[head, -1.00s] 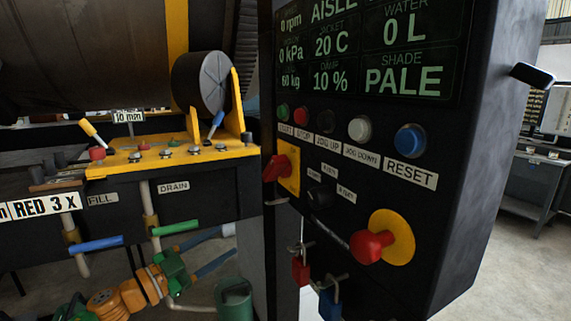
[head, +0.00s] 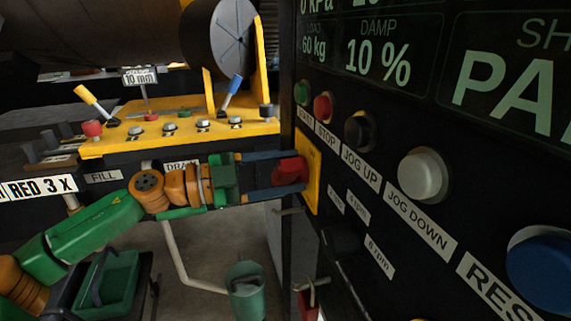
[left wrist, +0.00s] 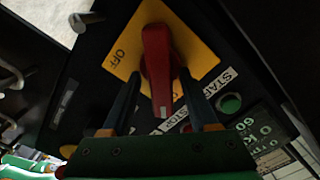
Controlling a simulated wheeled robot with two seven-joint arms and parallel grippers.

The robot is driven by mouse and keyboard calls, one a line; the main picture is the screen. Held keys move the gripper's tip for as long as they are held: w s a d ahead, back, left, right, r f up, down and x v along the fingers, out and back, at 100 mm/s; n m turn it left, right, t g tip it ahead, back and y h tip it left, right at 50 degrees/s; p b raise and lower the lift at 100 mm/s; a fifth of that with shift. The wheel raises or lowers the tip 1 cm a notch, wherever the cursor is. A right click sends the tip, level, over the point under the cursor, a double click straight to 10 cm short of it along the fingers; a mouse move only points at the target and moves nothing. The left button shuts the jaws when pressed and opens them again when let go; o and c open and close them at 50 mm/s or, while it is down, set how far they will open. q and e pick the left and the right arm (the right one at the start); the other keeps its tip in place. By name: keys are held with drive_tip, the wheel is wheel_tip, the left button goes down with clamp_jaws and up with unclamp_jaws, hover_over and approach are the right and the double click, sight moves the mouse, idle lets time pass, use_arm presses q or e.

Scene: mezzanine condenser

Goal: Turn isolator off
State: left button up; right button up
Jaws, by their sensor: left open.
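The isolator is a red rotary handle (head: 290,171) on a yellow plate (head: 313,170) at the left edge of the black control panel. In the left wrist view the red handle (left wrist: 157,70) stands on the yellow plate (left wrist: 199,58), with OFF printed at its left corner. My left gripper (head: 304,172) is open, its two blue-grey fingers above and below the handle in the head view. In the left wrist view the fingers (left wrist: 158,82) lie on either side of the handle; I cannot tell whether they touch it. My right gripper is not in view.
The panel carries a green button (head: 302,92), a red button (head: 323,106), a white button (head: 423,174) and a blue button (head: 545,268). A red padlock (head: 308,303) hangs below the isolator. A yellow bench plate with levers (head: 180,137) is at the left.

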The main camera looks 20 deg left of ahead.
use_arm(q)
drive_tip(key=shift+w+f, duration=0.1)
drive_tip(key=shift+w, duration=0.15)
drive_tip(key=shift+a, duration=0.1)
drive_tip(key=shift+c, duration=0.6)
drive_tip(key=shift+s+a, duration=0.1)
drive_tip(key=shift+s, duration=0.15)
clamp_jaws()
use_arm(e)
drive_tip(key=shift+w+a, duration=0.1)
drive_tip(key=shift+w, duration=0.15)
